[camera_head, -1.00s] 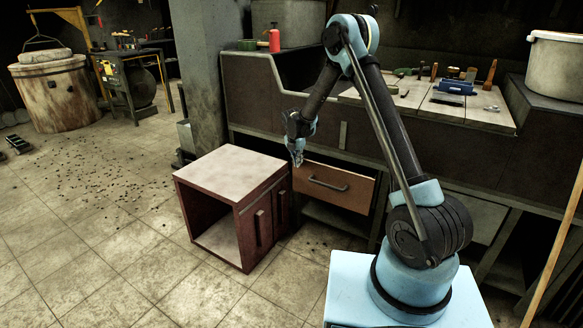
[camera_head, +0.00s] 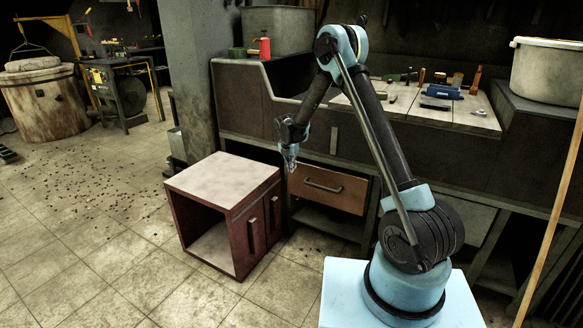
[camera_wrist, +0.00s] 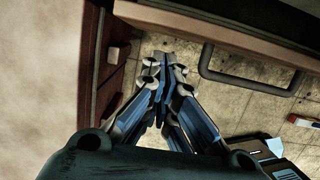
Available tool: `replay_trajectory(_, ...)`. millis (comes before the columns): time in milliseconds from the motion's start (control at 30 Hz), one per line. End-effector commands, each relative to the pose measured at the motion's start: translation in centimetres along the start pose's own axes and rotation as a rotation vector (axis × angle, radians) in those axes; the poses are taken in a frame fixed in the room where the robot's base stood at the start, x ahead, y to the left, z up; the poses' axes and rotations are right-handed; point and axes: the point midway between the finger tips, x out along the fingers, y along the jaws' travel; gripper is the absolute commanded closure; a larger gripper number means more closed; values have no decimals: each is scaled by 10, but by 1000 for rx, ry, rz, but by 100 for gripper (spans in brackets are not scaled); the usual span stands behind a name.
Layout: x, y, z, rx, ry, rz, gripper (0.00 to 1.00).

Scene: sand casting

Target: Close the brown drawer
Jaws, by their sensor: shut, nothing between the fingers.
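The brown drawer (camera_head: 328,189) sits under the workbench with a dark bar handle on its front. Its front stands out a little from the bench. In the wrist view its top edge (camera_wrist: 210,30) and its handle (camera_wrist: 246,82) show at the upper right. My gripper (camera_head: 290,168) is shut and empty, pointing down just left of the drawer front, near its upper left corner. In the wrist view my gripper (camera_wrist: 163,65) is in front of the drawer edge, left of the handle. I cannot tell whether it touches the drawer.
A dark red cabinet (camera_head: 224,182) with an open side stands just left of my gripper. The workbench (camera_head: 250,110) carries tools, a red bottle (camera_head: 264,46) and a white bucket (camera_head: 545,68). A wooden pole (camera_head: 556,205) leans at the right. The tiled floor at the left is mostly free.

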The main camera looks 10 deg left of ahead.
Motion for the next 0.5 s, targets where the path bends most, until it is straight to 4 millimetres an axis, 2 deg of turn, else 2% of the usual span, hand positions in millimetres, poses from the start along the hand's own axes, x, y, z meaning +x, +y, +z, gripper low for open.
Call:
replay_trajectory(100, -6, -1, -11, 2, 0, -1, 100)
replay_trajectory(500, -76, 0, -11, 2, 0, -1, 100)
